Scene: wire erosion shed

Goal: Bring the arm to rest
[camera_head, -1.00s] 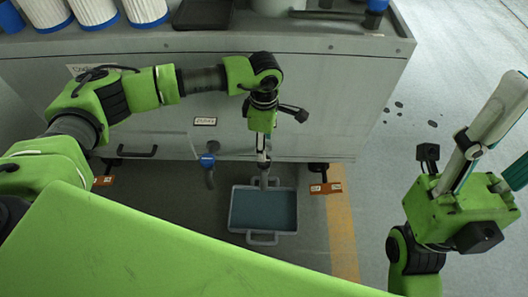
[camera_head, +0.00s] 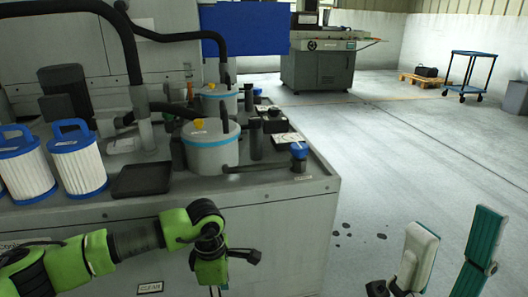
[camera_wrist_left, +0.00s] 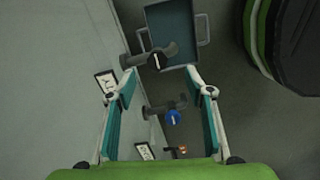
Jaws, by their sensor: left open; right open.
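My left arm reaches in front of the grey cabinet (camera_head: 265,225). My left gripper's fingers lie below the picture's edge in the head view. In the left wrist view, my left gripper (camera_wrist_left: 160,88) is open, with two teal-padded fingers wide apart and nothing between the pads. Beyond them are a drain tap with a blue knob (camera_wrist_left: 173,118) and a dark blue-grey tray (camera_wrist_left: 172,24) with side handles on the floor. My right gripper (camera_head: 458,226) is open and empty, its fingers pointing up at the lower right of the head view.
On the cabinet top stand white filters with blue handles (camera_head: 77,160), a black tray (camera_head: 141,179), a grey pot (camera_head: 211,150) and dark hoses. A machine (camera_head: 318,65), a pallet (camera_head: 425,79) and a blue-topped cart (camera_head: 470,72) stand farther back. Open floor lies to the right.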

